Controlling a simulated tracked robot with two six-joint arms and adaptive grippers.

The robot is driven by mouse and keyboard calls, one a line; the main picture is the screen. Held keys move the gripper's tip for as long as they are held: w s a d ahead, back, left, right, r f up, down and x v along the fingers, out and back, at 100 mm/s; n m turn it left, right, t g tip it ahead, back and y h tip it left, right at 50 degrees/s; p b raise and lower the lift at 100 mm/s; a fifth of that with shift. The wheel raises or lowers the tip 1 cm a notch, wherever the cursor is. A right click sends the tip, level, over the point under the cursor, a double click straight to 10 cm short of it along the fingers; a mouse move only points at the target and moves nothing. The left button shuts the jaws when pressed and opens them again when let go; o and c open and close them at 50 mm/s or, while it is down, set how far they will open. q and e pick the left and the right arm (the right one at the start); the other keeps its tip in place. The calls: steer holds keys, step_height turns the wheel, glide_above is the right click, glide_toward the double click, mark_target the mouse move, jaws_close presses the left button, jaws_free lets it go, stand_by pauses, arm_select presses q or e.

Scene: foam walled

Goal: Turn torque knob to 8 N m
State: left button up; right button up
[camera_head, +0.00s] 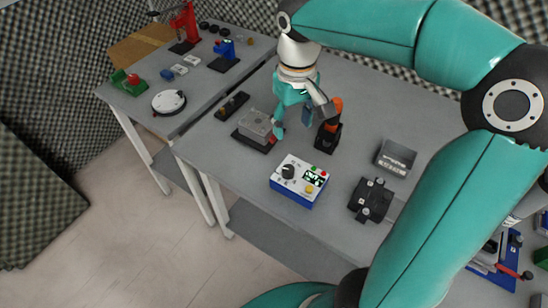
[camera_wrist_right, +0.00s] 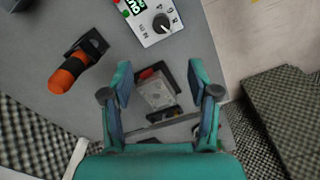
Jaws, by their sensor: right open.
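The torque knob (camera_head: 289,171) is a black dial on the sloped white face of a blue-sided box (camera_head: 291,196). The box stands near the table's front edge in the head view. Its face also has a small green-lit display (camera_head: 315,179) and red, green and yellow buttons. In the right wrist view the knob (camera_wrist_right: 161,23) is at the top, with a pale pointer mark; its setting and the display are too small to read surely. My right gripper (camera_head: 292,122) is open and empty, behind the box, above a grey block (camera_head: 256,125). My left gripper is not in view.
An orange-handled tool (camera_head: 332,122) stands in a black holder just right of my right gripper. A grey metal bin (camera_head: 396,157) and a black fixture (camera_head: 371,200) lie right of the box. A second table (camera_head: 205,90) at the left holds several devices.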

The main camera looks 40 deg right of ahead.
mark_target(288, 169)
step_height(288, 169, down, 17)
steer(key=shift+a+r, duration=0.1)
steer(key=shift+r, duration=0.1)
stand_by(0.3)
steer(key=shift+c, duration=0.3)
jaws_close()
